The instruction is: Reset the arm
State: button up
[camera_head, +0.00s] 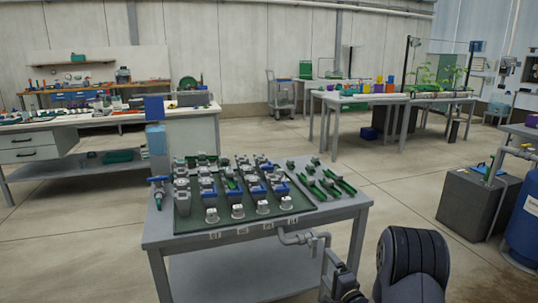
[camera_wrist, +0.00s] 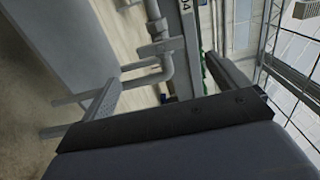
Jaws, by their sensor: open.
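My arm shows at the bottom right of the head view, with a thick black rounded link (camera_head: 412,262) in front of the skid table's right corner. My gripper (camera_wrist: 160,72) shows in the wrist view as a dark crossbar with two grey fingers standing well apart. It is open, and I see nothing held between the fingers. Beyond the fingers is a grey pipe with an elbow (camera_wrist: 165,62), at the table's edge. I cannot tell whether a finger touches it. The fingertips are hard to make out in the head view.
The grey skid table (camera_head: 345,205) carries a dark green board (camera_head: 245,222) crowded with valves and fittings. A grey pipe (camera_head: 292,238) juts from its front right edge. A dark grey tank (camera_head: 478,205) and a blue vessel (camera_head: 525,225) stand at right. Open floor lies between.

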aim_at(315, 249)
jog(key=b+x, duration=0.1)
jog(key=x, duration=0.9)
jog(key=shift+w+a+b, duration=0.1)
jog(key=shift+w+b, duration=0.15)
jog(key=shift+b, duration=0.05)
jog(key=shift+w+f, duration=0.15)
jog(key=n+b, duration=0.1)
jog(key=n, duration=0.2)
jog(key=shift+n+b, duration=0.3)
jog(key=shift+n, duration=0.1)
jog(key=n+b, duration=0.1)
jog(key=n, duration=0.3)
jog(key=shift+b, duration=0.35)
jog(key=n+b, duration=0.2)
jog(key=n, duration=0.2)
jog(key=n+b, duration=0.2)
jog(key=n, duration=0.2)
jog(key=shift+n, duration=0.3)
jog(key=shift+r+p+v, duration=0.2)
jog(key=shift+p+v, duration=0.2)
jog(key=shift+v, duration=0.7)
jog(key=shift+s, duration=0.55)
jog(key=shift+f, duration=0.1)
